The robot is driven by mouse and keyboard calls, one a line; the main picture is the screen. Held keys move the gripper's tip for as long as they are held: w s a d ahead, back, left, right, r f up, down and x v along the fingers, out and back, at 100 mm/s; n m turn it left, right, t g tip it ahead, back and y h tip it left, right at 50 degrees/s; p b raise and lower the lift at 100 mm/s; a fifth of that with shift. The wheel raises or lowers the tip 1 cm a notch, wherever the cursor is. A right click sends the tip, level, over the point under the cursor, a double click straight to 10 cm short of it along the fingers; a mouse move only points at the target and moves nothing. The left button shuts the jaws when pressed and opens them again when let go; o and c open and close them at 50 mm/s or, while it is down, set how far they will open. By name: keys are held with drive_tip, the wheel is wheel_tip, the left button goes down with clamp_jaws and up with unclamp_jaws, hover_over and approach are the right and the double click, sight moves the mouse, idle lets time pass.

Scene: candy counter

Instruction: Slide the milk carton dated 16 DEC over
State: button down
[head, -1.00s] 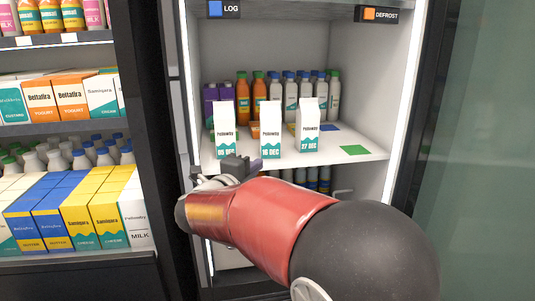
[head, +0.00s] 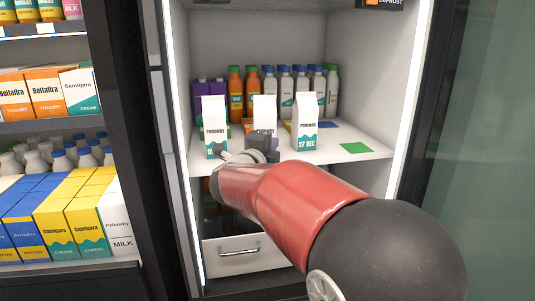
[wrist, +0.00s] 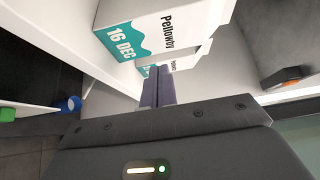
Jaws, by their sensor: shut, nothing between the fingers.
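Three white and teal Pellowby cartons stand upright in a row on the fridge shelf (head: 335,152). The middle one is the 16 DEC milk carton (head: 264,112). Its date is hidden by my gripper in the head view but reads clearly on the carton in the wrist view (wrist: 165,30). My gripper (head: 262,140) is in front of its lower part. In the wrist view my gripper's fingers (wrist: 158,88) are shut and empty, close to the carton; I cannot tell whether they touch it.
The left carton (head: 214,125) and the 27 DEC carton (head: 305,122) stand at either side. Several bottles (head: 286,88) line the back. A drawer (head: 240,252) is below.

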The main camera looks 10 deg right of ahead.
sight(265, 126)
drive_tip(key=shift+w+a, duration=0.15)
drive_tip(key=shift+w, duration=0.45)
drive_tip(key=shift+w+a, duration=0.15)
drive_tip(key=shift+w, duration=0.45)
drive_tip(key=shift+w, duration=0.1)
drive_tip(key=shift+w+a+r+p, duration=0.15)
drive_tip(key=shift+w+p, duration=0.35)
drive_tip(key=shift+w, duration=0.5)
drive_tip(key=shift+w+a, duration=0.1)
drive_tip(key=shift+w, duration=0.3)
drive_tip(key=shift+s+f, duration=0.1)
drive_tip(key=shift+f, duration=0.1)
